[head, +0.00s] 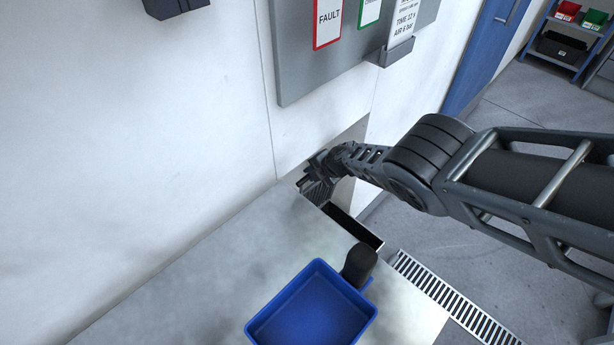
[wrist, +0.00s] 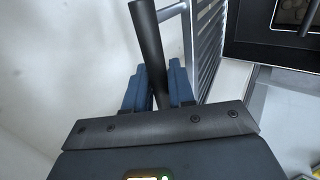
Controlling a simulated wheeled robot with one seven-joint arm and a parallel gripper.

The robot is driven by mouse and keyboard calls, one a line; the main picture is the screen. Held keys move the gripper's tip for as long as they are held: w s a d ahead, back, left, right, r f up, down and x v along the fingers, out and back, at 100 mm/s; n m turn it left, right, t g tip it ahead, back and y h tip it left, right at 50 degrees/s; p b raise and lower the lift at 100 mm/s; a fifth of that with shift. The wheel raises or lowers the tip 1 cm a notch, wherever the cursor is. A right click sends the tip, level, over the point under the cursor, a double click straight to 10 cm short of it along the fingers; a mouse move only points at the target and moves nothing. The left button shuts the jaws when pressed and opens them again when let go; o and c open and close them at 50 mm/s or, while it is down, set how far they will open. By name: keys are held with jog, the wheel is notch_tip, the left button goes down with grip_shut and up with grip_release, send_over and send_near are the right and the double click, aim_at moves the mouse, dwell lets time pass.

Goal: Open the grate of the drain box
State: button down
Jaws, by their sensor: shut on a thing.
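The drain box (head: 352,226) is set at the far edge of the metal counter, its dark inside exposed. Its slatted grate (head: 318,192) is raised and tilted up near the wall, at the far end of the box. My gripper (head: 312,173) is at the grate's upper part, partly hidden by its own body. In the wrist view, my gripper's blue fingers (wrist: 158,88) are shut on a dark round handle bar (wrist: 148,40). The grate's slats (wrist: 206,45) stand beside it, joined by a thin metal post. The open box (wrist: 280,45) shows at the upper right.
A blue tray (head: 312,305) with a black knob-like thing (head: 359,264) beside it stands on the metal counter (head: 225,265), close to the box. The wall (head: 130,130) is right behind the grate. A floor drain (head: 450,298) lies right of the counter.

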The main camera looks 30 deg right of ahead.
jog(key=shift+w+a+r, duration=0.1)
jog(key=shift+w+a, duration=0.1)
jog(key=shift+a, duration=0.1)
jog(key=c, duration=1.1)
grip_release()
jog(key=shift+d, duration=0.1)
jog(key=shift+s+d+r, duration=0.1)
jog(key=shift+r, duration=0.05)
